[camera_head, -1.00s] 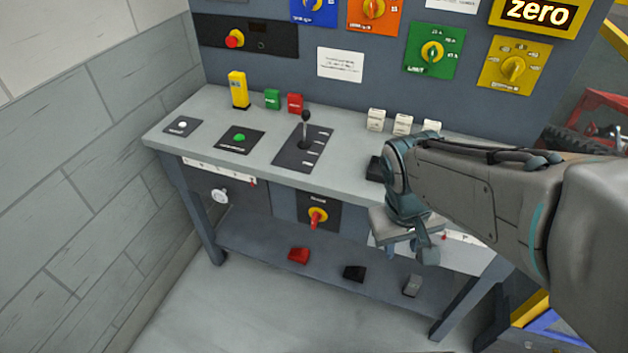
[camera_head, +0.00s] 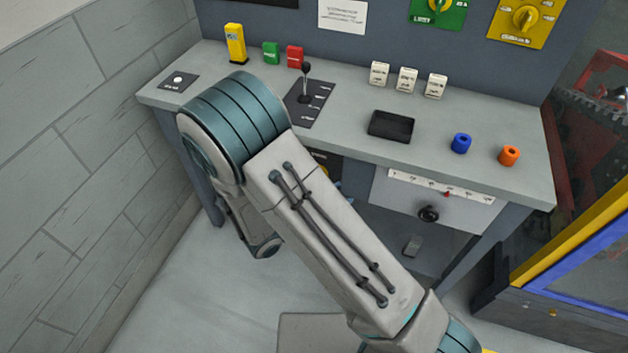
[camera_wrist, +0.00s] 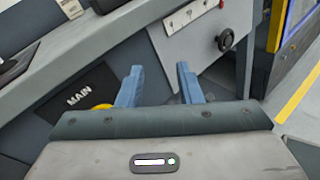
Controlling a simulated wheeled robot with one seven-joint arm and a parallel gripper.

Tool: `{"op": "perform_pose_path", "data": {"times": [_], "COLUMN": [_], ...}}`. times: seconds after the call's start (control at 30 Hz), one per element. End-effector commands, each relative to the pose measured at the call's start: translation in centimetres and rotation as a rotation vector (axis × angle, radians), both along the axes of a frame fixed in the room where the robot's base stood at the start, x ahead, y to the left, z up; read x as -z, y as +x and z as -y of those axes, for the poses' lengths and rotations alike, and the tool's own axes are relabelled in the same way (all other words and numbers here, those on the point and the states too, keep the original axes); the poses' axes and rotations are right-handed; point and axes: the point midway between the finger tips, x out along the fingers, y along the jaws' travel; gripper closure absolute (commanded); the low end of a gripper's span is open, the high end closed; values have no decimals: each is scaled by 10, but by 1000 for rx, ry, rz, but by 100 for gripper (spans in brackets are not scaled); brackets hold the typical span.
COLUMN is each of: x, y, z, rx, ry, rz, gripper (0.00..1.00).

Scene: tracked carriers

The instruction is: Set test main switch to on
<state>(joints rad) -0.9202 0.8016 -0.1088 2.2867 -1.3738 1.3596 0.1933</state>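The main switch is on a dark plate labelled MAIN (camera_wrist: 80,97) on the bench front, below the top. Only part of its yellow disc (camera_wrist: 101,106) shows in the wrist view, beside my left-hand finger. Its handle and position are hidden by my gripper. In the head view my arm covers most of the switch. My gripper (camera_wrist: 159,84) has its two blue fingers wide apart, with nothing seen between them. It is close to the bench front, to the right of the MAIN plate in the wrist view. I cannot tell whether a finger touches the switch.
On the bench top (camera_head: 300,151) stand a black lever (camera_head: 305,82), a black tray (camera_head: 391,126), and blue (camera_head: 461,143) and orange (camera_head: 509,155) pieces. A yellow-framed barrier (camera_head: 570,235) stands at right.

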Motion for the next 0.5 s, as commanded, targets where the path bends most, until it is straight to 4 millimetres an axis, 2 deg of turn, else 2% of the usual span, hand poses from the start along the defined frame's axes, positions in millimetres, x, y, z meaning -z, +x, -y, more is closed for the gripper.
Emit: {"op": "perform_pose_path", "data": {"times": [0.03, 0.23, 0.4, 0.5], "x": [18, 63, 86, 91], "y": [1, 2, -2, -1], "z": [-17, -72, -96, -100], "rx": [-97, -404, -544, -574], "ry": [-62, -225, -289, -302], "rz": [-13, -32, -38, -39], "gripper": [67, 67, 67, 67]}}
